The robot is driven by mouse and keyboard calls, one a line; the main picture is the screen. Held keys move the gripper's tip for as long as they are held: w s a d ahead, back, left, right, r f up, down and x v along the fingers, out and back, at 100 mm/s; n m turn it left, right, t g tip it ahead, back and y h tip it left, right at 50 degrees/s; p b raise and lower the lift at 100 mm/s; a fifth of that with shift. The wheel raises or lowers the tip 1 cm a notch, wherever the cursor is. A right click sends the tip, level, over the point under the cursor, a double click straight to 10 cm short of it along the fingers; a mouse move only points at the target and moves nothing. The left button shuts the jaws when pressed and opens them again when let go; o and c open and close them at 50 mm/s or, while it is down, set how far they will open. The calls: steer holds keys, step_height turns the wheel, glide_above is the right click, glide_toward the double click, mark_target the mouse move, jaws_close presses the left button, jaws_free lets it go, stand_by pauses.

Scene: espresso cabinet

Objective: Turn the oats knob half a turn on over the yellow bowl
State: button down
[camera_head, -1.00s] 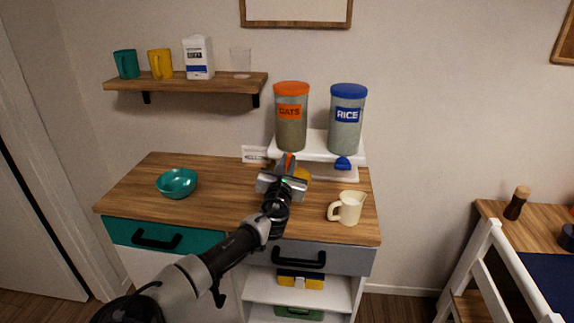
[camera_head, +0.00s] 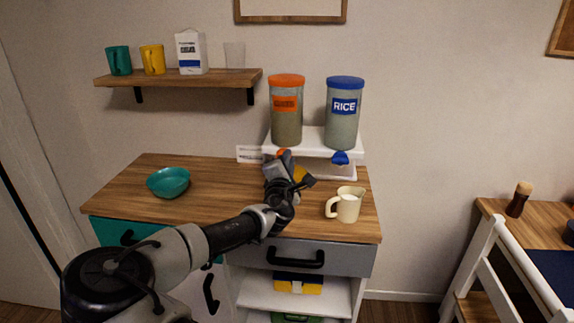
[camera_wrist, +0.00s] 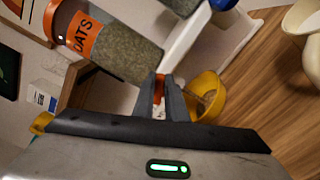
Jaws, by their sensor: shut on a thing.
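The oats canister (camera_head: 286,112), orange-lidded and orange-labelled, stands on the white dispenser stand. Its orange knob (camera_head: 283,153) is below it at the stand's front, and it also shows in the wrist view (camera_wrist: 159,86) between the fingers. My gripper (camera_wrist: 162,98) is shut on this knob and is rolled to a tilt in the head view. The yellow bowl (camera_head: 301,174) is under the stand, mostly hidden behind my gripper. In the wrist view the yellow bowl (camera_wrist: 211,84) shows beside the fingers, with something brownish and grainy inside.
The rice canister (camera_head: 343,112) with its blue knob (camera_head: 340,158) is to the right. A cream jug (camera_head: 347,205) stands on the counter's right front. A teal bowl (camera_head: 168,183) is at the left.

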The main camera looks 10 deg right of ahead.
steer(key=m+b, duration=0.1)
steer(key=m, duration=0.1)
steer(key=f+m+b, duration=0.1)
steer(key=m, duration=0.1)
steer(key=shift+d+m, duration=0.1)
steer(key=shift+m, duration=0.2)
stand_by(0.3)
steer(key=c, duration=1.8)
jaws_free()
steer(key=shift+r, duration=0.1)
steer(key=shift+s, duration=0.1)
steer(key=p+v, duration=0.1)
steer(key=v, duration=1.6)
steer(key=shift+s, duration=0.15)
